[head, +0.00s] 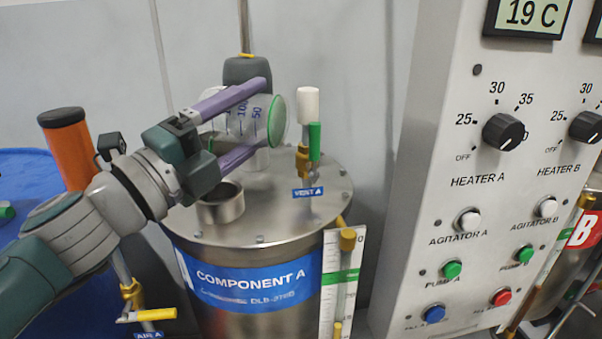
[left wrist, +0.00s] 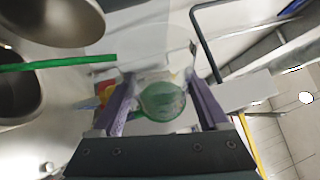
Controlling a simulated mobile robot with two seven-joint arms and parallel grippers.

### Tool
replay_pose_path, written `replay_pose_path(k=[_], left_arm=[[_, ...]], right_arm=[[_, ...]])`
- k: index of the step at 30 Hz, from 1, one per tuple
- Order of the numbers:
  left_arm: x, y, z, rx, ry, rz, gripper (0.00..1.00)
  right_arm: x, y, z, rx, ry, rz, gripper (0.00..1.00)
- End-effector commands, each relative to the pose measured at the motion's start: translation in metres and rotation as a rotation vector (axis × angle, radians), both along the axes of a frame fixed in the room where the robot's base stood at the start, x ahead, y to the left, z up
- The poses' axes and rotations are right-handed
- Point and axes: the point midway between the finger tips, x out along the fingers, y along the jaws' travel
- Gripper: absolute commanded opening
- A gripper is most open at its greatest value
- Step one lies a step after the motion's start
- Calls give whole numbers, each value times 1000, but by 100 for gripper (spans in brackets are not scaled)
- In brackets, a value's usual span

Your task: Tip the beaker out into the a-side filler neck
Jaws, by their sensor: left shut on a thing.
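The clear beaker (head: 246,118), with blue markings and a green rim around its right end (head: 278,121), lies tipped nearly on its side above the tank lid. My left gripper (head: 258,117) is shut on it, with one purple finger above and one below. The A-side filler neck (head: 220,205), a short open metal collar, stands on the lid below and left of the beaker, apart from it. In the left wrist view the beaker (left wrist: 160,98) shows between the fingers of my left gripper (left wrist: 160,80). I cannot tell whether it holds liquid. My right gripper is out of view.
The Component A tank (head: 255,255) carries a vent valve (head: 306,135) with a green lever, right of the beaker. A dark-capped fitting (head: 246,70) stands behind. The control panel (head: 440,130) rises at right. An orange cylinder (head: 68,150) stands at left by a blue drum.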

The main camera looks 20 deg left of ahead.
Motion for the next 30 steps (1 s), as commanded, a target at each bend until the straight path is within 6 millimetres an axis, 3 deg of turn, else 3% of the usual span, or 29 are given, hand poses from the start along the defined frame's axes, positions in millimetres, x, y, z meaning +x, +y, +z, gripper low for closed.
replay_pose_path(k=[26,28,30], left_arm=[[0,4,6,-107,-12,-1,18],[0,2,4,-66,-8,-1,18],[0,-3,-6,138,16,-4,18]], right_arm=[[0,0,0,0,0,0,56],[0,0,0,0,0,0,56],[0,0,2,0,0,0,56]])
